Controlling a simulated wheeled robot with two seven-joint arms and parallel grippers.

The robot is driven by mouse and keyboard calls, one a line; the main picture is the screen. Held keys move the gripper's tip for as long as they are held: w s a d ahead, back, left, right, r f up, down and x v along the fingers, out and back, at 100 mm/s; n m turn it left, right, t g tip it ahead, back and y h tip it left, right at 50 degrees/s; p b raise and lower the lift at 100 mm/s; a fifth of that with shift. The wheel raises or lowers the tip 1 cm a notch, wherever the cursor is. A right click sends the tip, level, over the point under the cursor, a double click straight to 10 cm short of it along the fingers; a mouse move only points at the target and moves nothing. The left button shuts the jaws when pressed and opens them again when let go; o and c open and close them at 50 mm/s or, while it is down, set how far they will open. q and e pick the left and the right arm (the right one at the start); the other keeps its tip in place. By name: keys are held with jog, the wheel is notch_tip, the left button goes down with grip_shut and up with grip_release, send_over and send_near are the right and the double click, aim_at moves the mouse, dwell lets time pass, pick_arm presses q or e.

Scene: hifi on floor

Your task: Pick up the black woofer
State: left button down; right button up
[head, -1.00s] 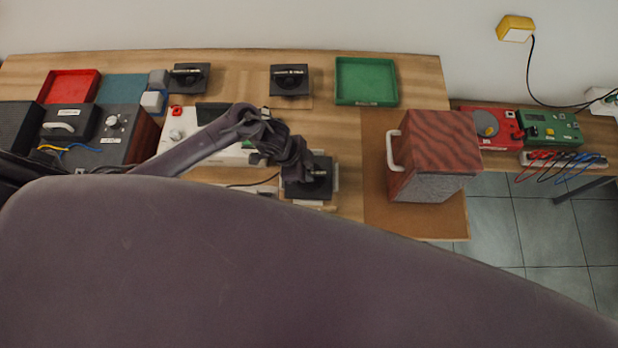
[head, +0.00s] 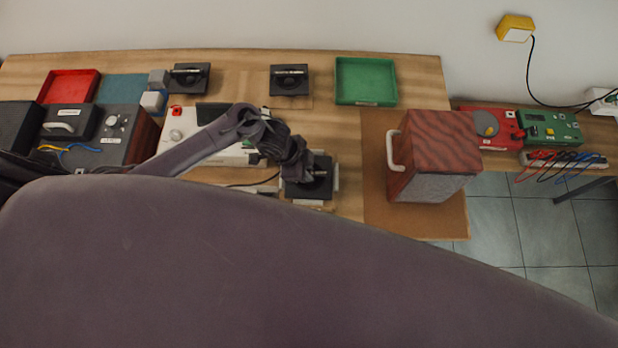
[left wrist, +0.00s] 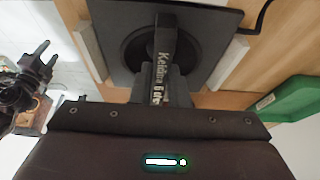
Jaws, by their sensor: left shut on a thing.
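The black woofer (head: 322,190) is a square black plate with a round cone and a raised bar handle, at the bench's front edge in the head view. In the left wrist view the woofer (left wrist: 206,20) fills the top, its lettered handle (left wrist: 164,50) running down to my jaws. My left gripper (head: 308,172) is shut on this handle from above; its fingertips are partly hidden. Pale strips (left wrist: 90,50) flank the woofer; I cannot tell whether it touches them. My right gripper (left wrist: 48,60) shows at the left wrist view's left edge, open and empty.
Two similar black plates (head: 190,77) (head: 290,80) lie at the back. A green tray (head: 366,80) is back right, a red tray (head: 70,86) back left. A wood-grained cabinet (head: 440,142) with a pale handle stands right. A white device (head: 185,125) is left of the woofer.

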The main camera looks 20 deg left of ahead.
pick_arm(q)
jog(key=shift+w+r, duration=0.1)
dwell(0.3)
jog(key=shift+r, duration=0.1)
jog(key=shift+r, duration=0.25)
notch_tip(320, 180, up, 20)
jog(key=p, duration=0.1)
jog(key=shift+f, duration=0.1)
dwell(0.4)
